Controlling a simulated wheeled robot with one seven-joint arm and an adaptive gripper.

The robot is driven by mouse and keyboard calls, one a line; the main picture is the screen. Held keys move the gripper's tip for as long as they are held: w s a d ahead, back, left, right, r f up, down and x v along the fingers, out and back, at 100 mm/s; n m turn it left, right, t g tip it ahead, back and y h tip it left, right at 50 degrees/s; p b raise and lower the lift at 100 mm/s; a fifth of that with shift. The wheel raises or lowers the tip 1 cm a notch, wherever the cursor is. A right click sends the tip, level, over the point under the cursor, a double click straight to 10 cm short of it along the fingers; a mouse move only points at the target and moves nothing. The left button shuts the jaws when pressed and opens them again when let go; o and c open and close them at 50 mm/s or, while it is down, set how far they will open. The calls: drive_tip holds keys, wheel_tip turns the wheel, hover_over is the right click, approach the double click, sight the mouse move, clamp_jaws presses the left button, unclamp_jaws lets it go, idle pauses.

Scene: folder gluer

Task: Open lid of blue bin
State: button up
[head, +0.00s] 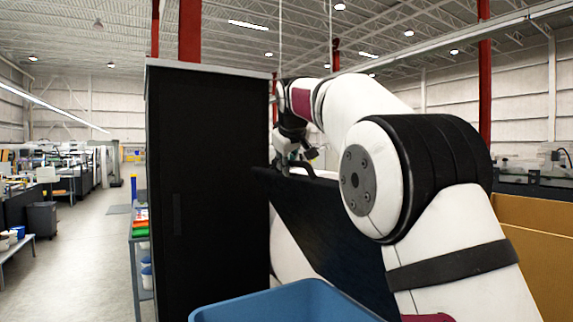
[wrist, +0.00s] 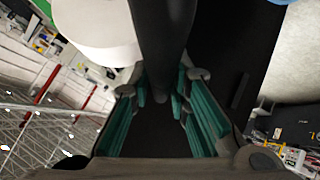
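The blue bin (head: 285,304) is at the bottom of the head view, with only its upper rim and part of its inside showing. Its black lid (head: 325,225) stands raised and steeply tilted behind the rim, partly hidden by my arm. A dark curved handle (head: 303,167) is at the lid's top edge. My gripper (head: 291,162) is at that handle. In the wrist view, the teal finger pads of my gripper (wrist: 159,100) lie on both sides of the black handle bar (wrist: 160,50), which fills the gap between them.
A tall black cabinet (head: 207,190) stands directly left of the lid and close to my gripper. A shelf with colored bins (head: 141,225) is left of it. A brown box (head: 540,245) stands at the right, behind my arm. The aisle floor (head: 75,265) at far left is open.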

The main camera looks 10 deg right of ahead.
drive_tip(key=shift+o, duration=1.2)
drive_tip(key=shift+d+f, duration=0.1)
drive_tip(key=shift+s, duration=0.1)
drive_tip(key=v, duration=1.1)
drive_tip(key=shift+s+r, duration=0.25)
drive_tip(key=shift+r, duration=0.1)
drive_tip(key=shift+s, duration=0.1)
